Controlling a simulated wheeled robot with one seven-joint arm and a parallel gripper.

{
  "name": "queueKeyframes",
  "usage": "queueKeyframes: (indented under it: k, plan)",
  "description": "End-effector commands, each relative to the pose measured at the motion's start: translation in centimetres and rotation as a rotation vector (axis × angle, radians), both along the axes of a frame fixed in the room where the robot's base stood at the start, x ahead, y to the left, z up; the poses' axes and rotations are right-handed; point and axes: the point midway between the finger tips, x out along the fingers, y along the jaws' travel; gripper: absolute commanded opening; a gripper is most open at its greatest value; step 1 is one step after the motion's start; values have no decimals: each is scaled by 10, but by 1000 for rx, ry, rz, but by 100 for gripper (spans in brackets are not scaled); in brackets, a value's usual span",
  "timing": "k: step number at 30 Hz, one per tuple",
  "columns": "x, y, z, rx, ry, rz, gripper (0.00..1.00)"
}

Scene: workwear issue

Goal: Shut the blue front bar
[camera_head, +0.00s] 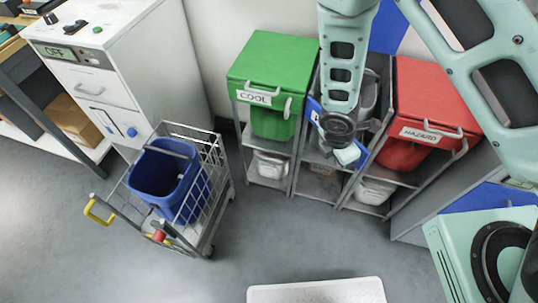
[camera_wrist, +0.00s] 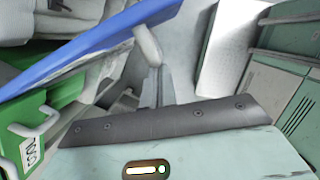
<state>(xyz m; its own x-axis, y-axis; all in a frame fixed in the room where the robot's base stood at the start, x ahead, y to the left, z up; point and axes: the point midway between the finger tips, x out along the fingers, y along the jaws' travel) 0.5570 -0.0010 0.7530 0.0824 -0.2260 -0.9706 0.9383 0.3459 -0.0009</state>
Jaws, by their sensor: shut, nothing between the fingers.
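The blue front bar (camera_head: 314,107) is at the front of the middle bay, between the green and red bins. It is tilted and partly hidden behind my wrist in the head view. In the wrist view the blue bar (camera_wrist: 85,52) slants across the upper left, with a pale rounded piece (camera_wrist: 148,45) at its edge. My gripper (camera_head: 347,155) is shut and empty, right in front of the bar. I cannot tell whether it touches the bar.
The green COOL bin (camera_head: 283,70) stands left of the bay and the red HAZARD bin (camera_head: 430,95) right. A wire cart (camera_head: 215,160) with a blue bucket (camera_head: 160,172) stands further left, by a white cabinet (camera_head: 150,60). Grey floor in front is mostly clear.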

Motion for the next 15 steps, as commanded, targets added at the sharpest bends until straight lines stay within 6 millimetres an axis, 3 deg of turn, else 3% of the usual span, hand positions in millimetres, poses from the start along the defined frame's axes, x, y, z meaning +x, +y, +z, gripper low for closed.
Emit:
queueKeyframes:
  k: [6, 15]
  plan:
    - [17, -44, -3, -2, 0, 204, 0]
    - [47, -91, -2, -1, -2, 460, 0]
